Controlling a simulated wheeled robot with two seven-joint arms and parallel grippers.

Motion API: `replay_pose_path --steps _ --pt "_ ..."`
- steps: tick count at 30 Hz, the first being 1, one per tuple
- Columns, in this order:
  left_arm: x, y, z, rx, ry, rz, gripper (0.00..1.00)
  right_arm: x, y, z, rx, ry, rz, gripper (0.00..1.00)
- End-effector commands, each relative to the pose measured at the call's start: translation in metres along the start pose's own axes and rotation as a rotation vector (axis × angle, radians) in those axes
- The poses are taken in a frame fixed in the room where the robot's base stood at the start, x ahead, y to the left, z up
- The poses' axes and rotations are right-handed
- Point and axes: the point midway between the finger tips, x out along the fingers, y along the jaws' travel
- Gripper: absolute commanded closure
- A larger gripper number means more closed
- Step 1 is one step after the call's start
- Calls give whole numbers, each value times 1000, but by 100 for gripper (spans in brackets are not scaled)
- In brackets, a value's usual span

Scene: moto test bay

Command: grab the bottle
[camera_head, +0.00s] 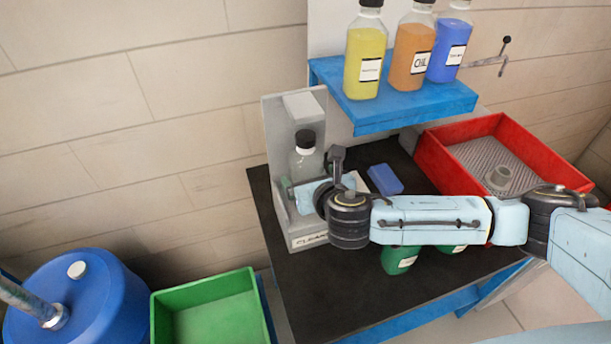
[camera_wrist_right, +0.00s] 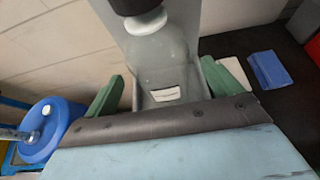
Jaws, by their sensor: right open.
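A clear bottle (camera_head: 304,162) with a black cap stands upright in a grey holder (camera_head: 275,130) at the left end of the dark table. My right gripper (camera_head: 290,190) is at the front of this bottle, and my wrist partly hides the bottle's lower part. In the right wrist view the open green fingers (camera_wrist_right: 160,85) stand on either side of the bottle (camera_wrist_right: 165,55). I cannot tell whether they touch it. The bottle has a small white label there. My left gripper is not in view.
Yellow (camera_head: 365,60), orange (camera_head: 411,60) and blue (camera_head: 449,50) bottles stand on a blue shelf (camera_head: 420,109) above. A red tray (camera_head: 450,165) is at right. Green bottles (camera_head: 399,259) sit under my forearm. A blue block (camera_head: 385,179) lies behind my arm. A green bin (camera_head: 165,320) and blue drum (camera_head: 70,310) are at lower left.

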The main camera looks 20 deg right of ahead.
Motion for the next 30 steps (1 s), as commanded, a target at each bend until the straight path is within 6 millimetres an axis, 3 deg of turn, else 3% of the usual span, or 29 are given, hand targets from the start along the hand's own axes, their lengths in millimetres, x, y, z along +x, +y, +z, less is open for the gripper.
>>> replay_pose_path --steps 12,22,30 --pt "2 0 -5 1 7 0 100 46 -1 -13 2 0 -2 9" --pt "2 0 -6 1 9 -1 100 52 -1 -13 2 1 1 9" --pt "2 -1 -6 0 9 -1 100 52 -1 -13 2 1 0 42"
